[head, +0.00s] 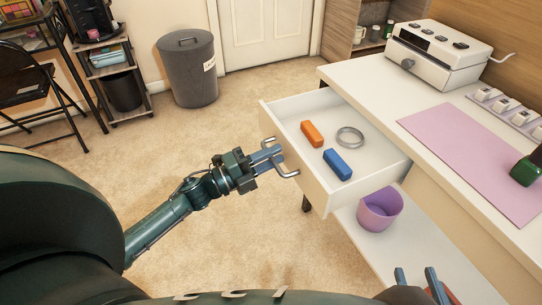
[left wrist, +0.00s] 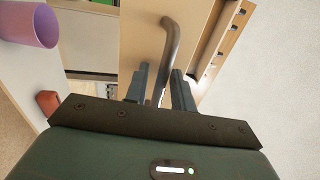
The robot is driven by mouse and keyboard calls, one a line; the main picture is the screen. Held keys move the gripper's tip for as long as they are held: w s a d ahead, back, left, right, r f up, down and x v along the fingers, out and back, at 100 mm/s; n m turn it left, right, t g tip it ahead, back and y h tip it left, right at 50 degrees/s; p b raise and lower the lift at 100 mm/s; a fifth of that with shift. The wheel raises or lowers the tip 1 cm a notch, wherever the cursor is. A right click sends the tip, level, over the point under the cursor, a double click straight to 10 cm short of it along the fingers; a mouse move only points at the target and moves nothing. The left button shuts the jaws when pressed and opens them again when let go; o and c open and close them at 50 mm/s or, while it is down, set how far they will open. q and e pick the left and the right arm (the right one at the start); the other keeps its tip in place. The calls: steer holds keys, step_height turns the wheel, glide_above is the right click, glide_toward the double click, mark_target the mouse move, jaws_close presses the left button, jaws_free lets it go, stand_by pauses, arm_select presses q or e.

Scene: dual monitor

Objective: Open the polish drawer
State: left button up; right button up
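The white drawer (head: 343,192) is pulled well out from the desk. Inside lie an orange block (head: 312,133), a blue block (head: 338,164) and a grey ring (head: 350,137). Its metal bar handle (head: 289,174) is on the front panel. My left gripper (head: 272,157) is at the handle. In the left wrist view the handle (left wrist: 170,45) runs between the two fingers of that gripper (left wrist: 158,85), which stand apart with a gap beside the bar. My right gripper (head: 420,283) shows at the bottom edge, its fingers apart and empty, away from the drawer.
A purple bin (head: 380,210) stands on a low shelf beneath the drawer. The desk top (head: 372,84) holds a white machine (head: 440,55), a pink mat (head: 470,155) and a green object (head: 526,170). The carpet (head: 220,135) left of the drawer is clear.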

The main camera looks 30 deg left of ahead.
arm_select(q)
steer(key=shift+s, duration=0.1)
steer(key=p+v, duration=0.1)
steer(key=v, duration=1.2)
arm_select(e)
steer(key=shift+s+d+g, duration=0.1)
steer(key=shift+d+g, duration=0.05)
steer(key=shift+g, duration=0.25)
arm_select(q)
steer(key=shift+a, duration=0.1)
